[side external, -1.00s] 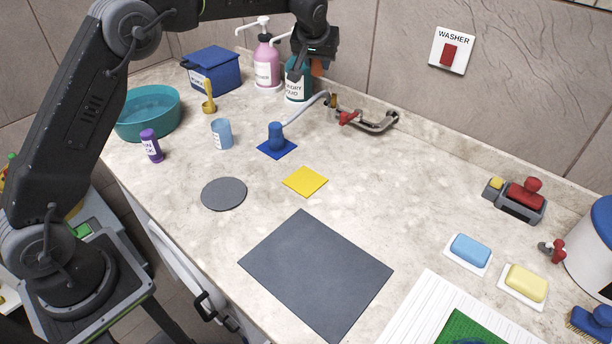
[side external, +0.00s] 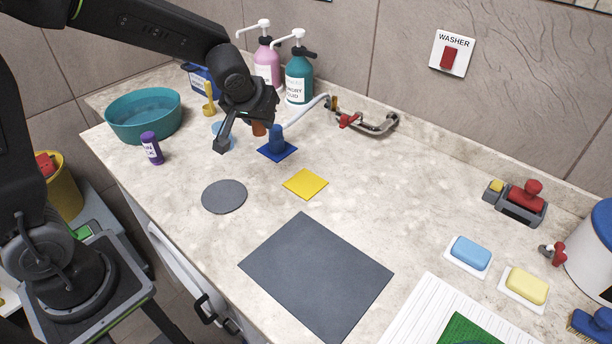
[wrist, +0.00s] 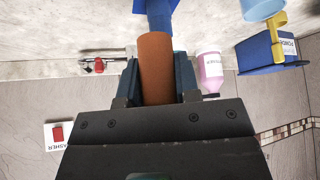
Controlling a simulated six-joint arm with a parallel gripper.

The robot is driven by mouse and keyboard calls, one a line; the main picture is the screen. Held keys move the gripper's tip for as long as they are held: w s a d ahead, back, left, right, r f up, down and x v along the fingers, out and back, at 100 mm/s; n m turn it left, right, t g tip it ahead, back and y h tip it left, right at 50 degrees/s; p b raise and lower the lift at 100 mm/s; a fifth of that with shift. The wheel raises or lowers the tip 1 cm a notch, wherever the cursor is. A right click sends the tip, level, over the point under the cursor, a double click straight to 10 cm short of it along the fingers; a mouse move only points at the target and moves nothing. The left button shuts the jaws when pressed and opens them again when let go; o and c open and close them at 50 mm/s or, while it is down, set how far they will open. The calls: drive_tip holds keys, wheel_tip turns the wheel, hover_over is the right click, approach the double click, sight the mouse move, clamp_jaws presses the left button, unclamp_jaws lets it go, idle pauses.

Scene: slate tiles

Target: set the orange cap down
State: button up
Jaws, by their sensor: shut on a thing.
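My gripper (side external: 250,128) is shut on the orange cap (side external: 259,128), a plain cylinder. In the wrist view the cap (wrist: 155,65) stands out between the two dark jaws. In the side view my gripper partly hides it, above the counter between the light blue cup (side external: 229,141) and the blue cylinder (side external: 277,138). The blue cylinder stands on a blue square (side external: 290,152). In the wrist view something blue (wrist: 160,22) lies just past the cap's end; I cannot tell whether they touch.
A yellow square (side external: 305,184), a grey disc (side external: 224,196) and a dark grey mat (side external: 315,275) lie on the counter with clear room around them. A teal bowl (side external: 145,122), purple bottle (side external: 152,150), pump bottles (side external: 299,80) and a tap (side external: 372,122) stand around.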

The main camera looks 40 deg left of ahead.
drive_tip(key=w+d+f, duration=0.1)
drive_tip(key=d+f, duration=0.1)
drive_tip(key=d, duration=0.1)
drive_tip(key=w+d+f, duration=0.1)
drive_tip(key=d+f, duration=0.1)
drive_tip(key=d, duration=0.1)
drive_tip(key=w+d+f, duration=0.1)
drive_tip(key=d+f, duration=0.1)
drive_tip(key=d, duration=0.2)
drive_tip(key=shift+w+f, duration=0.1)
drive_tip(key=shift+f, duration=2.05)
drive_tip(key=shift+f, duration=0.15)
drive_tip(key=o, duration=0.9)
